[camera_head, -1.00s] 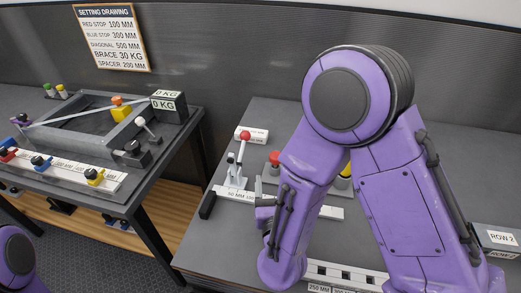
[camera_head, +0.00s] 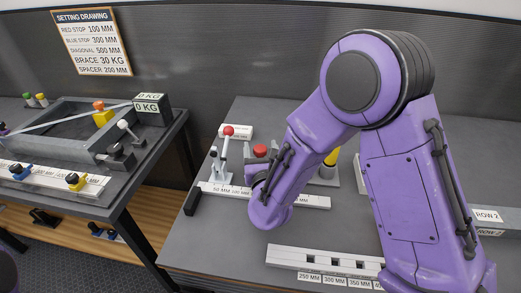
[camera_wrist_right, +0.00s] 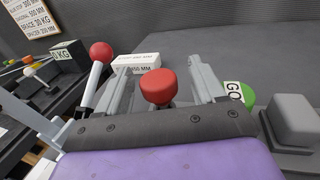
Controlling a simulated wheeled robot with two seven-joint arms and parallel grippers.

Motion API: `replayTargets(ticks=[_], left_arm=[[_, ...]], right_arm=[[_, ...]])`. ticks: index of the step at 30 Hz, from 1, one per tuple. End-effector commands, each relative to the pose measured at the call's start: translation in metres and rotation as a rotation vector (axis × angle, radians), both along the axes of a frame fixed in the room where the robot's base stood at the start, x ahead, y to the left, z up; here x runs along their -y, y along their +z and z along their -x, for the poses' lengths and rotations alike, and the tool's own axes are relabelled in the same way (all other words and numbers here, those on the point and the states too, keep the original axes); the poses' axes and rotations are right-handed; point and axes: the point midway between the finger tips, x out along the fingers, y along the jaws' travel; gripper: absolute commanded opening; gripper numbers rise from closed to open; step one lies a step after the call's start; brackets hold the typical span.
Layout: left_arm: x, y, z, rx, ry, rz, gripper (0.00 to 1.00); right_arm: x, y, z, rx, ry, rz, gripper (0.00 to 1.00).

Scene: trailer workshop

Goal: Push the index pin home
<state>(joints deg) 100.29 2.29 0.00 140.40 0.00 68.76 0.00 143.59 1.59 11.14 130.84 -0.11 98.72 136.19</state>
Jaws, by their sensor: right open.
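A red mushroom-shaped knob (camera_head: 260,150), likely the index pin's head, stands on the grey bench behind the white scale bar. In the right wrist view the knob (camera_wrist_right: 158,87) sits between the two fingers of my right gripper (camera_wrist_right: 160,80), which is open with a gap on each side. I cannot tell how deep the pin sits; its shaft is mostly hidden. In the head view my right gripper (camera_head: 256,176) is largely hidden by my purple arm, just in front of the knob. My left gripper is out of view.
A toggle clamp with a red ball handle (camera_head: 228,131) stands close left of the knob. The white scale bar (camera_head: 312,201) and a slotted rail (camera_head: 290,256) lie in front. A green knob (camera_wrist_right: 241,93) labelled GO and a grey block (camera_wrist_right: 294,118) are right in the wrist view.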

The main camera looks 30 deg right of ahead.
Motion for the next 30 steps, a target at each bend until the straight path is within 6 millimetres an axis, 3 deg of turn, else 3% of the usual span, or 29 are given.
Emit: replayTargets(ticks=[4, 9, 11, 12, 22, 26, 30], left_arm=[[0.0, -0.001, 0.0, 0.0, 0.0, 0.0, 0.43], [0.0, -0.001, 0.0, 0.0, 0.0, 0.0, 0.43], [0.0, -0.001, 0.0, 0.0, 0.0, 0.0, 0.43], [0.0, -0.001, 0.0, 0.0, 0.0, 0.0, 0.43], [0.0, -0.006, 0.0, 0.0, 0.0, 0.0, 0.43], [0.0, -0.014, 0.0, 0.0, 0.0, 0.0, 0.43], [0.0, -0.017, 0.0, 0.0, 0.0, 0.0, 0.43]], right_arm=[[0.0, -0.001, 0.0, 0.001, 0.0, 0.0, 0.65], [-0.001, -0.001, 0.0, 0.001, 0.0, -0.001, 0.12], [-0.001, 0.0, 0.001, 0.001, 0.0, -0.001, 0.12], [-0.001, -0.001, 0.001, 0.001, 0.0, -0.001, 0.07], [0.0, 0.009, 0.0, 0.006, -0.002, -0.004, 0.07], [0.001, 0.029, 0.001, 0.01, -0.004, -0.009, 0.07], [-0.013, 0.064, 0.026, 0.01, 0.001, -0.008, 0.07]])
